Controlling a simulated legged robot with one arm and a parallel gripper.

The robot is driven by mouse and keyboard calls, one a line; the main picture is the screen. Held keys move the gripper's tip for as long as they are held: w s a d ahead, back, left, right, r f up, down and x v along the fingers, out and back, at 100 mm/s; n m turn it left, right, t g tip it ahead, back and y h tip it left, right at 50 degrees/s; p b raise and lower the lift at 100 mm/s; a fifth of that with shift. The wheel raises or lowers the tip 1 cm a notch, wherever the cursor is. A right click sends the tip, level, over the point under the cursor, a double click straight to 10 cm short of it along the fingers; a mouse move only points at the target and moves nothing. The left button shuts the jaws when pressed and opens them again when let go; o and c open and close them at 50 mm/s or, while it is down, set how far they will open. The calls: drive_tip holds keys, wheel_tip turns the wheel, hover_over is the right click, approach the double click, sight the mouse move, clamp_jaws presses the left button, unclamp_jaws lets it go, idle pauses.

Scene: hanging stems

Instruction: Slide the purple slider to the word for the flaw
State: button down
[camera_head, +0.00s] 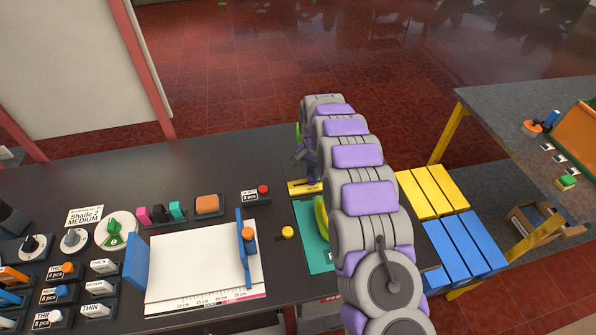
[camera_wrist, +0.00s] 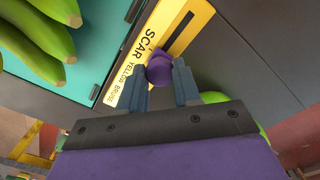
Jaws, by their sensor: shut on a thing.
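The purple slider (camera_wrist: 160,69) is a round knob on a yellow plate (camera_wrist: 203,14) with a dark slot. The words SCAR, YELLOW and BRUISE run along the plate, the last two small and hard to read. The knob stands beside the lettering, near the end of SCAR and YELLOW. My gripper (camera_wrist: 160,80) is shut on the knob, with a grey finger on each side. In the head view the plate (camera_head: 305,187) shows partly behind my arm. Green bananas (camera_wrist: 40,40) lie on a teal mat (camera_wrist: 92,45) beside the plate; any flaw on them cannot be made out.
Another green thing (camera_wrist: 214,97) shows partly behind my gripper. A white board (camera_head: 195,265) with a ruler edge, a yellow knob (camera_head: 287,232), and several dials and labelled blocks stand left on the dark table. Yellow slats (camera_head: 432,192) and blue slats (camera_head: 463,245) lie at right.

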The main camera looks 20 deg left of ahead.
drive_tip(key=w+d, duration=0.1)
drive_tip(key=d, duration=0.1)
drive_tip(key=w+d, duration=0.1)
drive_tip(key=d, duration=0.1)
drive_tip(key=shift+w+r+p, duration=0.15)
drive_tip(key=shift+w+p, duration=0.2)
drive_tip(key=shift+a, duration=0.1)
drive_tip(key=c, duration=1.3)
unclamp_jaws()
drive_tip(key=o, duration=0.5)
drive_tip(key=shift+s, duration=0.1)
wheel_tip(320, 180, up, 17)
drive_tip(key=shift+r+p, duration=0.1)
drive_tip(key=shift+p, duration=1.15)
